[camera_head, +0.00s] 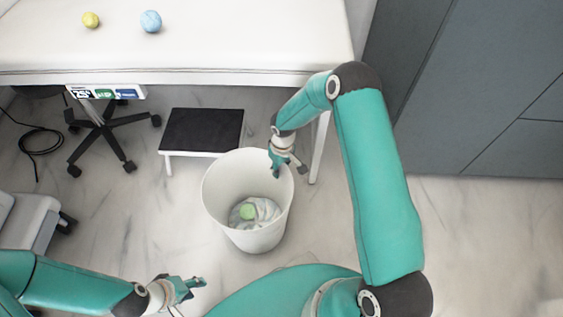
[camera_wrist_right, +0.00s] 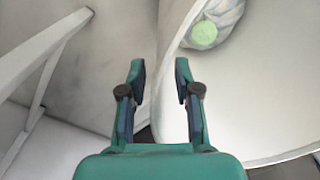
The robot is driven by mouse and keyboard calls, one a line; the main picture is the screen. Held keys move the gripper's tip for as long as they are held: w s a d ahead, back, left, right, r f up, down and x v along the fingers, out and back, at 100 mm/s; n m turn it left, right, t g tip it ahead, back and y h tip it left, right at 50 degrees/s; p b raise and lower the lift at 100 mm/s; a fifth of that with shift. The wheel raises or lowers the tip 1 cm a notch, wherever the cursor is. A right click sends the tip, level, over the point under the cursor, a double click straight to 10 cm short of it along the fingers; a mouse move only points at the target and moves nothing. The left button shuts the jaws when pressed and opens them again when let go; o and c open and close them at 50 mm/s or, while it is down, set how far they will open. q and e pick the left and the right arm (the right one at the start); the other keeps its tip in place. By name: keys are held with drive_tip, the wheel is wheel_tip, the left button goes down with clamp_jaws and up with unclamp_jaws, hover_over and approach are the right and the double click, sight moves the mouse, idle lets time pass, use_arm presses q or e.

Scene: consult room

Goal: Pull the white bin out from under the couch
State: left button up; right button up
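The white bin (camera_head: 216,205) stands upright on the floor at the front edge of the couch (camera_head: 200,45), clear of most of its top. A crumpled pale liner and a green ball (camera_head: 248,211) lie inside it. My right gripper (camera_head: 279,168) is at the bin's right rim, pointing down. In the right wrist view, my right gripper (camera_wrist_right: 160,68) has its fingers apart, with the bin's rim (camera_wrist_right: 160,100) running between them; neither finger clearly pinches it. My left gripper (camera_head: 190,287) is open and empty, low at the front left, away from the bin.
A black-topped step stool (camera_head: 202,130) stands just left of and behind the bin. A wheeled chair base (camera_head: 103,132) and black cable lie further left. A couch leg (camera_head: 320,148) is to the right. Yellow and blue balls rest on the couch. Floor at front right is clear.

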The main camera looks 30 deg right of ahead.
drive_tip(key=shift+f, duration=0.55)
clamp_jaws()
